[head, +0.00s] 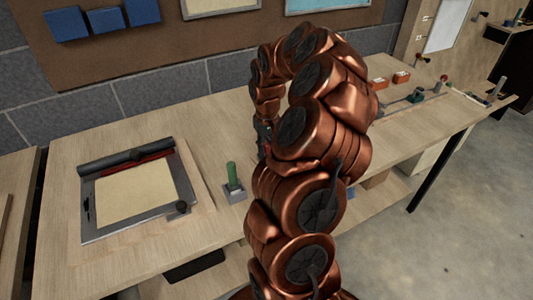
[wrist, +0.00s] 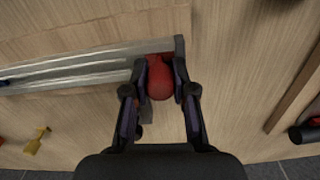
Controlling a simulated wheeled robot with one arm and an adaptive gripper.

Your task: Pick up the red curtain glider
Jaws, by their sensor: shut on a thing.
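The red curtain glider (wrist: 160,80) shows in the wrist view as a rounded red piece at the right end of a grey metal rail. My gripper (wrist: 160,88) is over it, with one finger on each side, shut on it. The rail (wrist: 75,68) runs to the left from the glider, and a red strip shows behind the glider near the rail's end. In the head view my copper arm hides the glider and nearly all of my gripper.
In the head view, a framed board (head: 135,195) lies on the workbench at left. A green-handled tool (head: 232,178) stands in a grey block beside it. Red-orange blocks (head: 401,77) and small tools lie at the bench's right. Wrist view shows a yellow piece (wrist: 37,141) at lower left.

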